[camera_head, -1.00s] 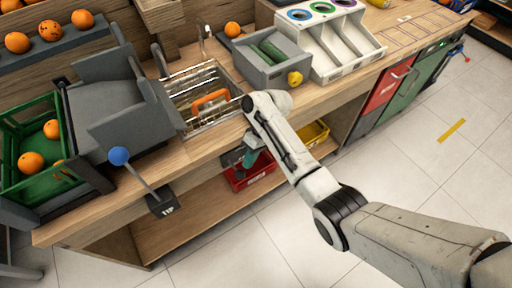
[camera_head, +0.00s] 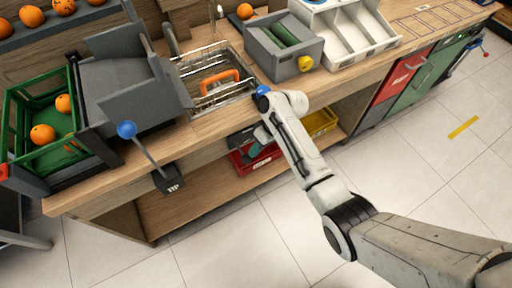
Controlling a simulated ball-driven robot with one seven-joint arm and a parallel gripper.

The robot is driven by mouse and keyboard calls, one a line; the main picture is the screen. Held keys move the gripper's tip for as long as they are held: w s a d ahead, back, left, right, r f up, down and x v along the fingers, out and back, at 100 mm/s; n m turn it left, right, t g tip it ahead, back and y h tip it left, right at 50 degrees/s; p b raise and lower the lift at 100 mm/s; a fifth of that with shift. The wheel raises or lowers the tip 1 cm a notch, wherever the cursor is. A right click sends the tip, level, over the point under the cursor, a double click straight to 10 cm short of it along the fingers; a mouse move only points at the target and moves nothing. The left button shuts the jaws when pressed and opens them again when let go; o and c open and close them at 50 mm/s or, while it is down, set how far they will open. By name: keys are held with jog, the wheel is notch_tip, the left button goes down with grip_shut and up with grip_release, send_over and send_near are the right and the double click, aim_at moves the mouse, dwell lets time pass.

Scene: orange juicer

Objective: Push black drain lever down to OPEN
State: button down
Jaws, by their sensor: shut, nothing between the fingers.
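My gripper (camera_head: 241,138) shows as a small dark shape at the end of my pale arm, just in front of the counter's front edge and above the red bin. It is shut and holds nothing. Its fingertips are small and hard to make out. I cannot pick out a black drain lever; it may be hidden behind my wrist or gripper. The sink basin (camera_head: 238,98), with a wire rack and an orange handle, is set in the counter just behind my wrist.
A blue-knobbed lever (camera_head: 127,130) on a black TIP base stands at the left front edge. A grey box with a yellow knob (camera_head: 305,63) is right of the sink. Red (camera_head: 262,166) and yellow (camera_head: 322,121) bins sit on the lower shelf. The floor in front is clear.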

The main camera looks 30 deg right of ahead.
jog(key=f+t+b, duration=0.1)
jog(key=s+f+n+t+b, duration=0.1)
jog(key=f+t, duration=0.1)
jog(key=f+t+b, duration=0.1)
jog(key=shift+s+f+t, duration=0.25)
jog(key=shift+t, duration=0.05)
jog(key=shift+r, duration=0.15)
jog(key=shift+r+p, duration=0.65)
jog(key=shift+r, duration=0.1)
